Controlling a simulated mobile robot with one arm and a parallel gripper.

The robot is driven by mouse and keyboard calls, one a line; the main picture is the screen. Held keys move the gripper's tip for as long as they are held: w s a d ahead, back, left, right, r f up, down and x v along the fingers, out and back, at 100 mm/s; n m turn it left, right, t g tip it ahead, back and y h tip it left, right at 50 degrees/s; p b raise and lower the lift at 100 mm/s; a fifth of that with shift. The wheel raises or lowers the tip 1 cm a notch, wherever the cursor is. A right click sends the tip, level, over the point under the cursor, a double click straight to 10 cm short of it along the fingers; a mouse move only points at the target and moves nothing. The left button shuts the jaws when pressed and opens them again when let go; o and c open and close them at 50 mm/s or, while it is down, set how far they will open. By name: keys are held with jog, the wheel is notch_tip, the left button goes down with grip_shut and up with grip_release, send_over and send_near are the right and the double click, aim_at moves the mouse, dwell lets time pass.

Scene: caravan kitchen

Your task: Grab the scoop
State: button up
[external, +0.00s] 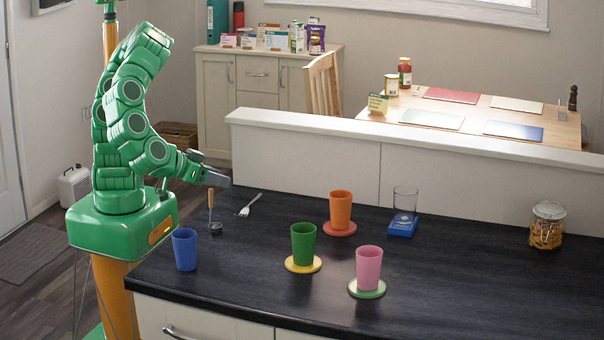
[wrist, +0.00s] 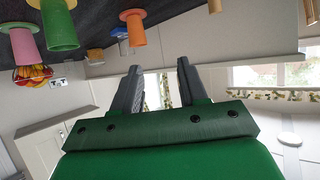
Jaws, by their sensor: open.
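The scoop (external: 211,199) has an upright light wooden handle and a small dark bowl resting on the dark counter, to the right of the blue cup. My gripper (external: 219,179) is above and slightly right of the handle, apart from it, with nothing seen between the fingers. In the wrist view, my gripper (wrist: 159,66) shows two dark fingers spread apart. That view is upside down, and a short wooden piece (wrist: 215,5) at its top edge may be the scoop's handle; its rest is out of frame.
A fork (external: 250,205) lies right of the scoop. The blue cup (external: 184,249) stands at the counter's left edge. Green (external: 303,244), orange (external: 341,210) and pink (external: 369,268) cups stand on coasters further right. A low white wall (external: 300,150) borders the counter's back.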

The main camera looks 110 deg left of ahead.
jog(key=s+r+t, duration=0.1)
jog(key=s, duration=0.6)
jog(key=shift+s+a+f, duration=0.6)
jog(key=shift+a+f, duration=0.05)
jog(key=shift+f, duration=2.25)
jog(key=x, duration=0.7)
jog(key=shift+w+m+t, duration=0.3)
jog(key=shift+w+t, duration=0.1)
jog(key=shift+w, duration=0.05)
jog(key=shift+a, duration=0.15)
grip_shut()
